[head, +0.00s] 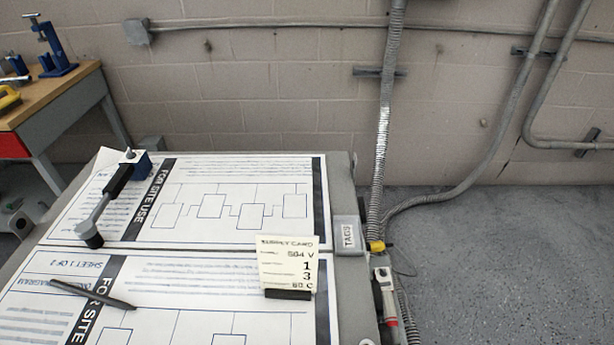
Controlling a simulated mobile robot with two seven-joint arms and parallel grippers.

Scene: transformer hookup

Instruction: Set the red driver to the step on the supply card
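The supply card (289,262) is a cream card standing in a dark holder on the printed sheets. It reads "SUPPLY CARD", what looks like "504 V", then "1", "3" and a blurred last line like "60 C". A slim pale tool with a red band (391,322) hangs upright at the right edge of the bench. It may be the red driver, but I cannot tell for sure, and no setting on it is readable. Neither of my grippers shows in the head view.
Diagram sheets (240,190) cover the grey bench. A dark jointed arm on a blue block (140,165) and a black pen (92,294) lie at left. A wooden-topped workbench (50,98) stands back left.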

